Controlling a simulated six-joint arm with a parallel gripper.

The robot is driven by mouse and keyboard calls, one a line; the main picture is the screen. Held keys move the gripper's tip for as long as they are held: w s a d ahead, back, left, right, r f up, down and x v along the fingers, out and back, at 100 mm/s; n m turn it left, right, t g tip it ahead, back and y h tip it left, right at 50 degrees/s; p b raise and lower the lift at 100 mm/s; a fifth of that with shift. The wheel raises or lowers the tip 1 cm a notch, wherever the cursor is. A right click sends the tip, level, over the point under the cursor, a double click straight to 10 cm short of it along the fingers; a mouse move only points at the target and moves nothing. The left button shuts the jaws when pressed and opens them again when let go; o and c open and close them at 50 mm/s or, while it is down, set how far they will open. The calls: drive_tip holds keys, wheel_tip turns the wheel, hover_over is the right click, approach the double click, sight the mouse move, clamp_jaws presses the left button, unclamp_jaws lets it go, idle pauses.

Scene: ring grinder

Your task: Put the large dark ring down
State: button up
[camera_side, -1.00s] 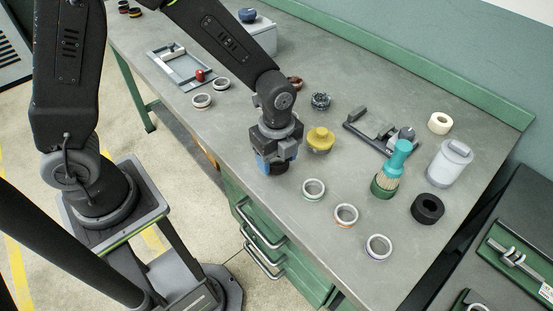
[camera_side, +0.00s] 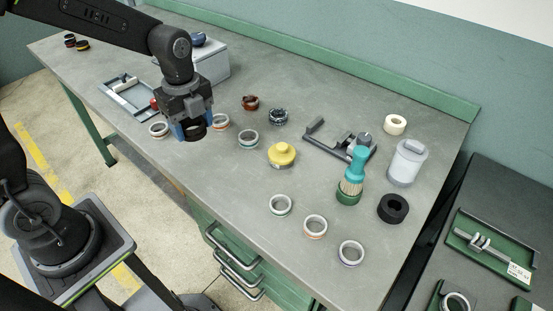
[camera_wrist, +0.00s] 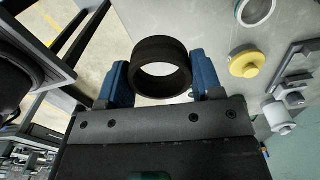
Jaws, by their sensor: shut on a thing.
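My gripper (camera_side: 194,127) is shut on the large dark ring (camera_side: 195,133), which sits between its blue fingers. In the side view they are at the left part of the bench, near its front edge, among light rings. The gripper hides part of the dark ring there, and the gap beneath it cannot be judged. In the wrist view the dark ring (camera_wrist: 160,47) is plain between the two fingers of my gripper (camera_wrist: 158,70), its round opening facing the camera.
Light rings (camera_side: 159,129), (camera_side: 221,121) and (camera_side: 248,139) lie close by. A grey tray (camera_side: 128,98) is behind left. A yellow-lidded jar (camera_side: 282,154), brush (camera_side: 353,178), black roll (camera_side: 393,208) and grey fixture (camera_side: 340,143) stand right. Bare bench (camera_side: 225,180) lies in front.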

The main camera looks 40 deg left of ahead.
drive_tip(key=w+d, duration=0.5)
drive_tip(key=w, duration=0.3)
hover_over(314, 180)
drive_tip(key=f, duration=0.6)
drive_tip(key=shift+a+f, duration=0.25)
drive_tip(key=shift+a, duration=0.05)
drive_tip(key=shift+d+f, duration=0.3)
drive_tip(key=shift+d, duration=0.05)
drive_tip(key=shift+f, duration=1.85)
drive_tip(key=shift+f, duration=0.15)
drive_tip(key=o, duration=1)
